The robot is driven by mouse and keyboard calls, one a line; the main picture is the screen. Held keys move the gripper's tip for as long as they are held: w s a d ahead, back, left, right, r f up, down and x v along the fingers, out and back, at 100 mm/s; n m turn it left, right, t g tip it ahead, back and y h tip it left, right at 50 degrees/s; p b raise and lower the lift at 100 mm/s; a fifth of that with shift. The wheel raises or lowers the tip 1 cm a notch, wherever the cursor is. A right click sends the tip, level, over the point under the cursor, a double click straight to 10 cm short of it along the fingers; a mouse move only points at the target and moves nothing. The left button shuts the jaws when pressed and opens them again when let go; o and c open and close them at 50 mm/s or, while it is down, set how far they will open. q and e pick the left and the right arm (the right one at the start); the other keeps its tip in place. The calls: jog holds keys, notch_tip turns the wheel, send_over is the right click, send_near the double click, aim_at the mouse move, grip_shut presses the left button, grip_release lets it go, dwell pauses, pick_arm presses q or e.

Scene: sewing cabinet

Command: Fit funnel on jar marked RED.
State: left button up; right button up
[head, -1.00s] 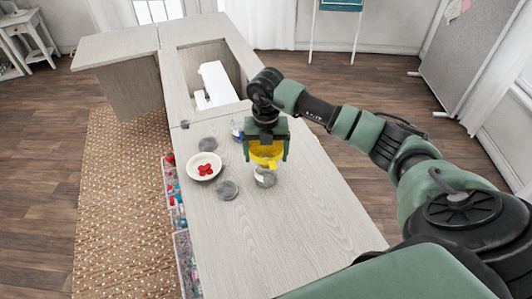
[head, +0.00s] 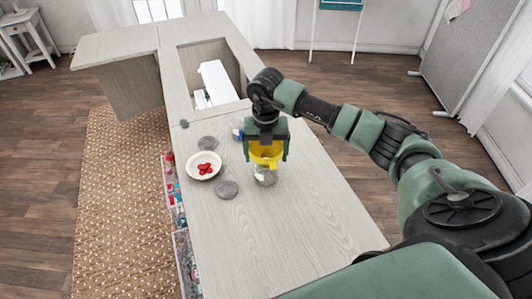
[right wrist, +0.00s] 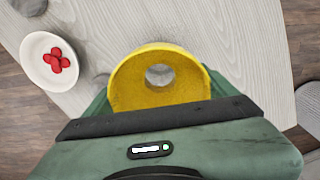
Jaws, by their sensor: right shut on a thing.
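My right gripper (head: 266,152) is shut on the yellow funnel (head: 267,158). In the head view it holds the funnel over a clear jar (head: 265,179) with a pale label. I cannot read the label, and the funnel hides part of the jar. I cannot tell whether the funnel touches the jar. In the right wrist view the wide yellow funnel (right wrist: 128,88) shows its round centre hole, and the jar is hidden. Another jar-like thing with a blue and white mark (head: 237,132) stands behind and left of the gripper. My left gripper is not in view.
A white dish (head: 193,174) with red pieces (head: 205,167) sits left of the gripper. Grey round discs lie near it, one behind (head: 207,143) and one in front (head: 227,189). A white sewing machine (head: 215,82) sits in the cabinet recess. The near tabletop (head: 270,235) is clear.

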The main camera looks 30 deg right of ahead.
jog(key=o, duration=1.1)
jog(key=shift+o, duration=0.2)
notch_tip(320, 180, up, 8)
jog(key=b, duration=0.1)
jog(key=shift+s+f, duration=0.1)
jog(key=shift+f, duration=0.05)
